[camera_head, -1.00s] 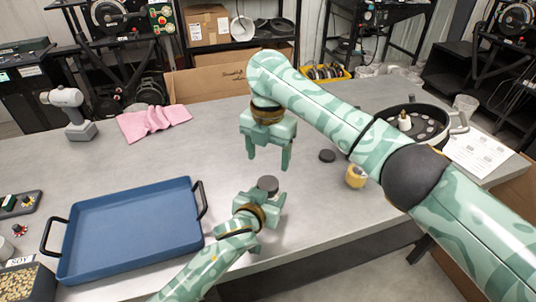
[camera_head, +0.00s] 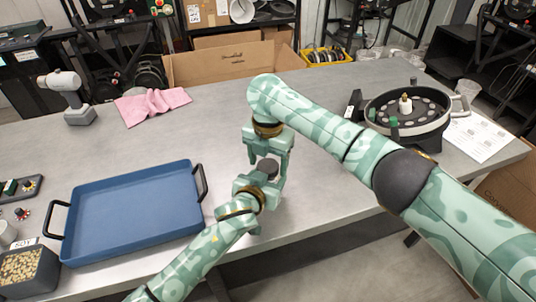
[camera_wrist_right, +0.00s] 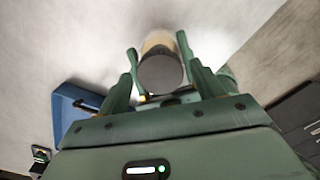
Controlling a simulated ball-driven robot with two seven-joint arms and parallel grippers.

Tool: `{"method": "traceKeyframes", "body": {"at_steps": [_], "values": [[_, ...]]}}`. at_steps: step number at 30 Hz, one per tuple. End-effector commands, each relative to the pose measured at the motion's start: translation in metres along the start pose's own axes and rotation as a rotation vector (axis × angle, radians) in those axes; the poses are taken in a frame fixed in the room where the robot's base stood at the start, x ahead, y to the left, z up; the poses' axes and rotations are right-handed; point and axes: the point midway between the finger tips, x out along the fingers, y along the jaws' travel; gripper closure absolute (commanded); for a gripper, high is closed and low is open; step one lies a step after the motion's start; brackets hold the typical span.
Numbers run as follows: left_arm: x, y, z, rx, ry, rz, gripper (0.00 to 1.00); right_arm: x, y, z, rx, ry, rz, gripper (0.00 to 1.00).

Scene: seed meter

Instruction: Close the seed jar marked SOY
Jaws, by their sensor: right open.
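A seed jar (camera_wrist_right: 158,43) with pale yellowish contents shows in the right wrist view, with a dark round lid (camera_wrist_right: 161,74) on its near end. The lid also shows in the head view (camera_head: 268,167). I cannot read a mark on the jar or tell how tightly the lid sits. My left gripper (camera_head: 262,188) is around the jar, just below the lid, and appears shut on it; its fingers are partly hidden. My right gripper (camera_head: 267,164) is open above, pointing down, its fingers on either side of the lid.
A blue tray (camera_head: 125,254) lies to the left. A dark bin labelled SOY (camera_head: 48,268) holds seeds at the front left. A round seed meter (camera_head: 440,128) stands at the right.

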Motion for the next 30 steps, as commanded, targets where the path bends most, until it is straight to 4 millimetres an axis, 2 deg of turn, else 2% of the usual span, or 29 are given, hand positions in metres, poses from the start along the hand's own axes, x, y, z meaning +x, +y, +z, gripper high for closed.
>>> {"method": "traceKeyframes", "body": {"at_steps": [5, 6, 9, 11, 17, 25, 30], "values": [[0.0, -0.0003, 0.0004, 0.0, -0.001, -0.001, 1.0, 0.0001, 0.0, 0.0, 0.0, 0.0, 0.0, 0.33], [0.0, -0.0003, 0.0004, 0.0, -0.001, -0.001, 1.0, 0.0, 0.0, 0.0, 0.0, 0.0, 0.0, 0.36], [0.0, -0.0003, 0.0004, 0.0, -0.001, -0.001, 1.0, -0.0001, 0.0, 0.0, 0.0, 0.0, 0.0, 0.64], [0.0, -0.0003, 0.0004, 0.0, -0.001, -0.001, 1.0, -0.0001, -0.0001, 0.0, 0.0, 0.0, 0.0, 0.78], [0.0001, -0.0003, 0.0004, 0.0, -0.001, -0.001, 1.0, -0.0001, -0.0001, 0.0, 0.028, 0.0, 0.0, 0.78], [0.0001, -0.0004, 0.0004, 0.0, -0.001, -0.001, 1.0, 0.0002, -0.0002, -0.0001, 0.502, 0.0, -0.001, 0.78], [0.0, -0.0003, 0.0004, 0.0, -0.001, -0.001, 1.0, 0.0, -0.0004, 0.0002, 0.599, -0.001, -0.001, 0.78]]}}
